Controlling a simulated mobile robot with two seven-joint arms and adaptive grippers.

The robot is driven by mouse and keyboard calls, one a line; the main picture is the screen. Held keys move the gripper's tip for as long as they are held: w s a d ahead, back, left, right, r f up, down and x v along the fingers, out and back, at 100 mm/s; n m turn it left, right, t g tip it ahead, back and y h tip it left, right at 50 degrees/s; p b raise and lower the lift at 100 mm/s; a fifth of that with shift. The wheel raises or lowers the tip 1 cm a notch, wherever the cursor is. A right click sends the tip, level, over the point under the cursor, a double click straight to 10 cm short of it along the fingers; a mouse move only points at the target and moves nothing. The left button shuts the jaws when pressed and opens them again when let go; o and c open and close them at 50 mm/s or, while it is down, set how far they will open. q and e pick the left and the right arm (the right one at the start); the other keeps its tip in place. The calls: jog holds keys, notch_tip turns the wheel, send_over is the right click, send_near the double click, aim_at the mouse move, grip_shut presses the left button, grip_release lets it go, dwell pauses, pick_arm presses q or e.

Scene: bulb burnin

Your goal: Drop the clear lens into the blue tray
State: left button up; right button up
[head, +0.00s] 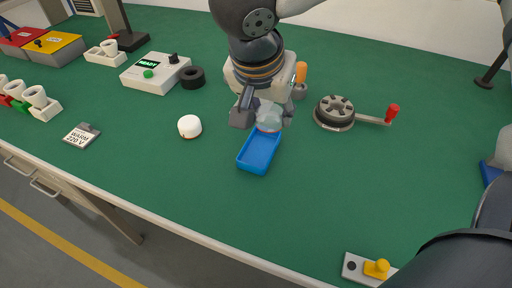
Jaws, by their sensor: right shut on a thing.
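The clear lens (269,116) is a pale, see-through dome held between the fingers of my right gripper (264,118). The gripper is shut on it, pointing down. The blue tray (247,168) is a shallow rectangular tray on the green bench. The lens shows at the tray's far end, over or just behind its far rim; the height gap between them cannot be told. The tray's visible floor looks empty. My left gripper is not in view.
A white dome (189,127) sits left of the tray. A crank wheel (336,112) with a red handle stands to the right, and an orange-handled tool (300,80) behind the gripper. A switch plate (368,268) lies at the front edge. Bench in front of the tray is clear.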

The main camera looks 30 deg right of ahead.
jog(key=shift+f, duration=1.3)
jog(key=o, duration=0.8)
jog(key=v, duration=1.2)
